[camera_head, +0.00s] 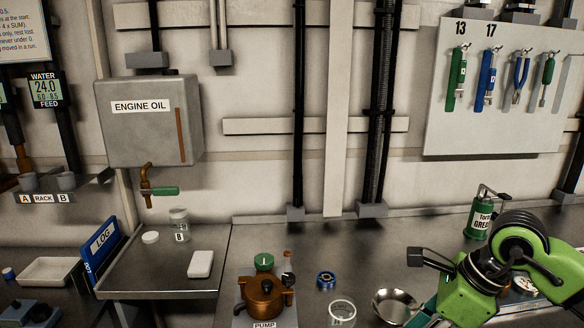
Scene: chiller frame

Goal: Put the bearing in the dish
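The bearing, a small blue ring with a dark centre (326,279), lies on the grey worktop right of the pump. The dish, a shallow shiny metal bowl (397,303), stands farther right near the bottom edge. Its inside looks empty. My green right arm comes in from the right, over the worktop beside the dish. My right gripper (425,318) is at the bottom edge, close to the dish's right side and mostly cut off; its fingers cannot be made out. My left gripper is not in view.
A clear ring-shaped container (342,312) stands between bearing and dish. The copper-coloured pump (266,296) is left of the bearing. A green grease can (479,222) stands behind my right arm. The worktop behind the bearing and dish is clear.

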